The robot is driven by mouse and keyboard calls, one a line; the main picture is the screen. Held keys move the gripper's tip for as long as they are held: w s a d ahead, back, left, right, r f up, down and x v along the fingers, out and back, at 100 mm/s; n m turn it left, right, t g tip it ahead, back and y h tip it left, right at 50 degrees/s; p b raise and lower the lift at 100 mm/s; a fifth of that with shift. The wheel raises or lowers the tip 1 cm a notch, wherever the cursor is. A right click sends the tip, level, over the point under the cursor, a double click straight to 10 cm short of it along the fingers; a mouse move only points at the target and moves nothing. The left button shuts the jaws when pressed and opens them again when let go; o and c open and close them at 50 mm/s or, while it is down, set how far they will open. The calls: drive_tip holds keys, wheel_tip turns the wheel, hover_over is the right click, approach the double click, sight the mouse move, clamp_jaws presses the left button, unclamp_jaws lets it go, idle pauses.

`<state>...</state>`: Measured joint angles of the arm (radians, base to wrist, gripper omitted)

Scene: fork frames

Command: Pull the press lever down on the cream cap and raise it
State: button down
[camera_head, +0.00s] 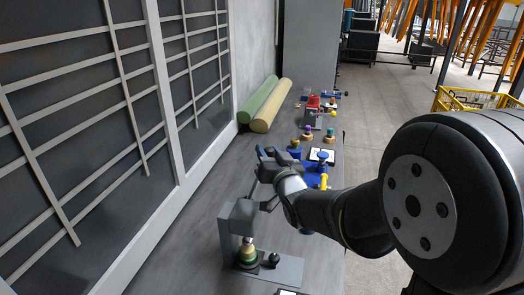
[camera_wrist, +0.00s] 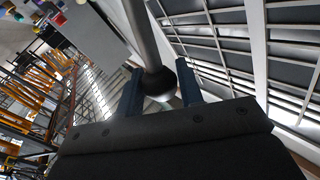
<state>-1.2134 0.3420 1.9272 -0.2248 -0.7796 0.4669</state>
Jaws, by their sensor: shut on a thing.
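The grey press (camera_head: 238,218) stands on its flat base plate in the lower middle of the head view. A small cream-coloured cap (camera_head: 247,253) sits under the press head on a darker round piece; whether the head touches it is unclear. The press lever (camera_head: 254,188) rises from the press top to my gripper (camera_head: 266,158). In the wrist view, the lever's grey rod (camera_wrist: 142,35) ends in a black ball knob (camera_wrist: 157,82) between the two blue fingers of my gripper (camera_wrist: 159,75), which is shut on it. The cap is not visible in the wrist view.
A black knob (camera_head: 274,260) stands on the base plate beside the cap. Several coloured parts and a blue stand (camera_head: 313,178) lie farther along the bench. Green and yellow rolls (camera_head: 272,105) lie along the back. A panelled wall (camera_head: 85,120) rises close on the left.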

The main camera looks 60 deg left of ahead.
drive_tip(key=w+d+f+m+t+y, duration=0.2)
drive_tip(key=w+d+f+m+t, duration=0.2)
drive_tip(key=w+d+f+m, duration=0.4)
drive_tip(key=shift+w+d+f+y, duration=0.3)
drive_tip(key=shift+w+d+f, duration=0.15)
drive_tip(key=shift+f, duration=1.85)
drive_tip(key=c, duration=1)
unclamp_jaws()
drive_tip(key=shift+r, duration=0.1)
drive_tip(key=v, duration=1.2)
